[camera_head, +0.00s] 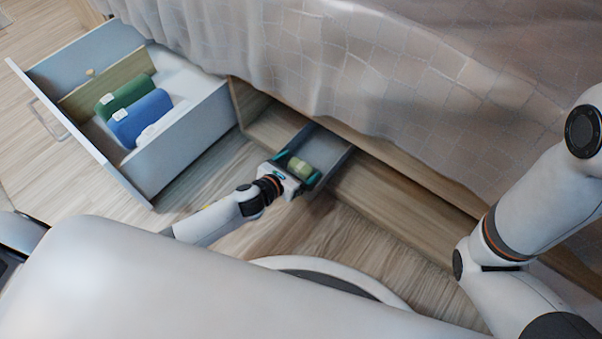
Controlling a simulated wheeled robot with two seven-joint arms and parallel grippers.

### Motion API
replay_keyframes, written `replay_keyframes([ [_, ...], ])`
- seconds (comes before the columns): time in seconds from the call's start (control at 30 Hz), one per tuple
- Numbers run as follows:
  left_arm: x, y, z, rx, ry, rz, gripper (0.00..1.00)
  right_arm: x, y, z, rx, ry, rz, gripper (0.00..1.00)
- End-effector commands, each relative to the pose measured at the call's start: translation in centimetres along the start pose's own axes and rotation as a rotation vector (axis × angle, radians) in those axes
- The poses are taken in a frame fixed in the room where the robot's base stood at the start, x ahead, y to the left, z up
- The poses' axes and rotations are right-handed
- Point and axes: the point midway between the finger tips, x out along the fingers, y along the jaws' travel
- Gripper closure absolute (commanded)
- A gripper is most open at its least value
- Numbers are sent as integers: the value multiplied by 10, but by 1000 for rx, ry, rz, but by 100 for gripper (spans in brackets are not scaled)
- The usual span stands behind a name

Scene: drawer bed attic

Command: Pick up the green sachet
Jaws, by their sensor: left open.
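The green sachet (300,167) is a small pale green bundle in a narrow dark grey compartment (333,160) under the bed. My left gripper (299,171) reaches in from the left, low over the compartment. Its teal-tipped fingers are open, one on each side of the sachet. I cannot tell whether they touch it. The gripper body hides the near end of the compartment. My right gripper is out of view; only the right arm shows at the right.
An open drawer (183,142) at upper left holds rolled green (126,93) and blue (142,117) towels and a white item. A bed with a draped cover (400,70) overhangs the wooden base (400,200). Bare floor lies between the drawer and my left arm.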

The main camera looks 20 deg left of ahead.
Motion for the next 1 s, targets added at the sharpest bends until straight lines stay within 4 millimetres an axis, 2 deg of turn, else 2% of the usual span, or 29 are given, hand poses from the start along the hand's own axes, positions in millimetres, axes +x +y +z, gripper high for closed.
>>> replay_keyframes([
  [0.27,4,0,-1,0,0,0,8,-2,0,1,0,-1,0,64],
  [0.57,4,0,-1,0,0,0,55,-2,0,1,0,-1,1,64],
  [0.83,3,0,-2,0,0,1,56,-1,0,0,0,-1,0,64],
  [1.0,-1,0,-14,1,1,1,56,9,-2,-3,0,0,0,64],
])
